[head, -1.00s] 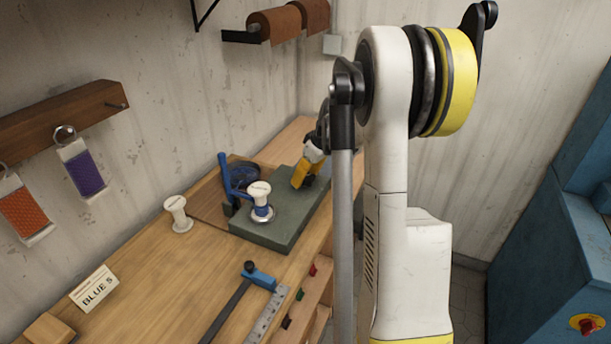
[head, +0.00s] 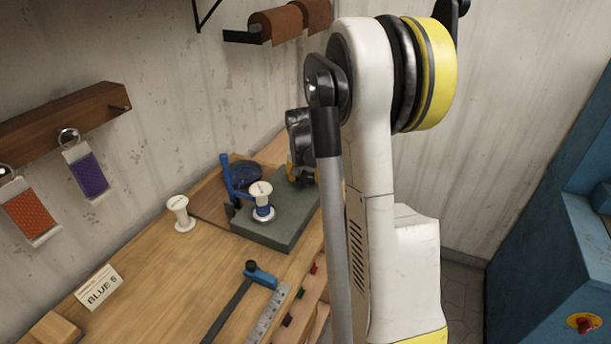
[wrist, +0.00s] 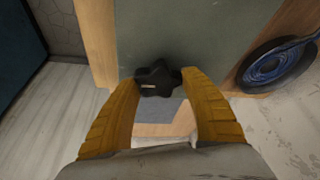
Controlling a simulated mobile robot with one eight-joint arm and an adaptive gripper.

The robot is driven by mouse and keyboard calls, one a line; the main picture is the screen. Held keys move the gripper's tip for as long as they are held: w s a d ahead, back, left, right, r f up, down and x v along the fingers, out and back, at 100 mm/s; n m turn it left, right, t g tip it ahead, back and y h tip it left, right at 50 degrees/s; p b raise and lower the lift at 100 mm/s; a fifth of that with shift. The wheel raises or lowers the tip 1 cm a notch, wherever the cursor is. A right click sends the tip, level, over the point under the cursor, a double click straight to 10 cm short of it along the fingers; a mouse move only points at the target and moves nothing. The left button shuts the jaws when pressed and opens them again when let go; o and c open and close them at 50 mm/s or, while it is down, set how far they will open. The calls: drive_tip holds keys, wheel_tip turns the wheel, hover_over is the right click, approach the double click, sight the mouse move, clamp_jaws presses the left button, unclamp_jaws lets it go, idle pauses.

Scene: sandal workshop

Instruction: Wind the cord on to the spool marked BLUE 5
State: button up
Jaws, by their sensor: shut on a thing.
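A white spool (head: 262,190) stands upright on a blue and white base on the grey-green mat (head: 270,236); its marking is too small to read. A second white spool (head: 179,213) stands on the bare bench to its left. A card reading BLUE 5 (head: 99,289) stands at the near left. Blue cord lies coiled in a dark round dish (head: 243,172), also at right in the wrist view (wrist: 277,68). My gripper (wrist: 158,82) has its yellow fingers at both sides of a black star-shaped knob (wrist: 157,78). In the head view my arm mostly hides it.
A blue upright bracket (head: 228,178) stands beside the dish. A blue-handled tool (head: 260,275) and a steel rule (head: 268,314) lie near the bench's front edge. Cord samples (head: 88,172) hang on the left wall. A blue cabinet (head: 580,230) stands at right. The left bench is mostly clear.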

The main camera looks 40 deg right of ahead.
drive_tip(key=m+g, duration=0.1)
drive_tip(key=m, duration=0.2)
drive_tip(key=m+g+h, duration=0.1)
drive_tip(key=m, duration=0.2)
drive_tip(key=shift+w+p, duration=0.1)
drive_tip(key=shift+p, duration=0.2)
drive_tip(key=m+g, duration=0.1)
drive_tip(key=m, duration=0.2)
drive_tip(key=m+g, duration=0.1)
drive_tip(key=m, duration=0.2)
drive_tip(key=shift+g+p, duration=0.3)
drive_tip(key=shift+m, duration=0.4)
drive_tip(key=o, duration=1.2)
drive_tip(key=v, duration=1.2)
drive_tip(key=shift+w+d+r, duration=0.1)
drive_tip(key=shift+w+d, duration=0.05)
